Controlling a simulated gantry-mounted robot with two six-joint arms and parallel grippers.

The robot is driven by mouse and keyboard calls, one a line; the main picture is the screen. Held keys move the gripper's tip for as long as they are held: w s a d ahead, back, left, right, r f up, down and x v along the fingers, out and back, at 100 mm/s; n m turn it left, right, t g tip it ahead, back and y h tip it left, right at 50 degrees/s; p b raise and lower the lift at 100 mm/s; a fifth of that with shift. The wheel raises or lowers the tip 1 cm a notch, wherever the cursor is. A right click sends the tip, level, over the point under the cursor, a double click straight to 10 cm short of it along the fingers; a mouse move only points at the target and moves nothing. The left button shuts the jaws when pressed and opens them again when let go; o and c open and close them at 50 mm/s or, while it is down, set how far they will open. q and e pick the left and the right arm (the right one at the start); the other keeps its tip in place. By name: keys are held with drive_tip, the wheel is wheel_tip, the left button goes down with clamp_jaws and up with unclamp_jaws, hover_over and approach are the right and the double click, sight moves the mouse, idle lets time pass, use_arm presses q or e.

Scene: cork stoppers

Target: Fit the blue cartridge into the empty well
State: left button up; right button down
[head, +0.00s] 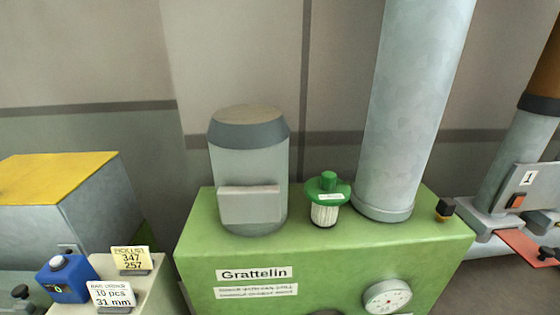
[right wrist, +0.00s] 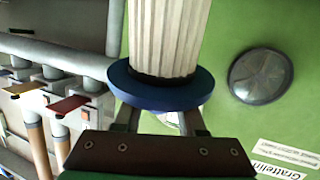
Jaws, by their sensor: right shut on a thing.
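The blue cartridge shows in the right wrist view as a white pleated cylinder (right wrist: 166,38) with a blue disc (right wrist: 150,92) at its near end. My right gripper (right wrist: 162,118) is shut on it behind the disc; the grip itself is mostly hidden. The cartridge's far end is out of frame. A round grey shape with a rim (right wrist: 261,76) sits on the green surface beside it, apart from the cartridge. I cannot tell whether this is the empty well. My left gripper is in neither view.
The green Grattelin machine (head: 225,250) carries a grey motor (head: 249,170), a green-capped cartridge (head: 326,200) and a thick duct (head: 405,120). A dial (head: 388,297) is on its front. Left stand a blue box (head: 68,280) and cards (head: 131,259). Pipes with coloured plates (right wrist: 68,104) stand in the right wrist view.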

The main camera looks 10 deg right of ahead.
drive_tip(key=shift+w+a, duration=0.15)
drive_tip(key=shift+a, duration=0.1)
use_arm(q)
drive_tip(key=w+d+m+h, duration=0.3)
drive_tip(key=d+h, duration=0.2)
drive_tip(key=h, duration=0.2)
use_arm(e)
drive_tip(key=w+a+r+n+t+y, duration=0.1)
drive_tip(key=a+r+n+y, duration=0.2)
drive_tip(key=a+r, duration=0.4)
drive_tip(key=w+a+r+n+t+y, duration=0.15)
drive_tip(key=a+r+y, duration=0.25)
drive_tip(key=a, duration=0.6)
use_arm(q)
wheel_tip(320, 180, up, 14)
drive_tip(key=p, duration=1.4)
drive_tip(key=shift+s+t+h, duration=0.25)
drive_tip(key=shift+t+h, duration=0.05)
use_arm(e)
wheel_tip(320, 180, up, 6)
drive_tip(key=s, duration=0.2)
drive_tip(key=shift+s+d+n+g, duration=0.25)
drive_tip(key=shift+n+g, duration=0.1)
drive_tip(key=shift+g, duration=0.1)
drive_tip(key=shift+f, duration=0.1)
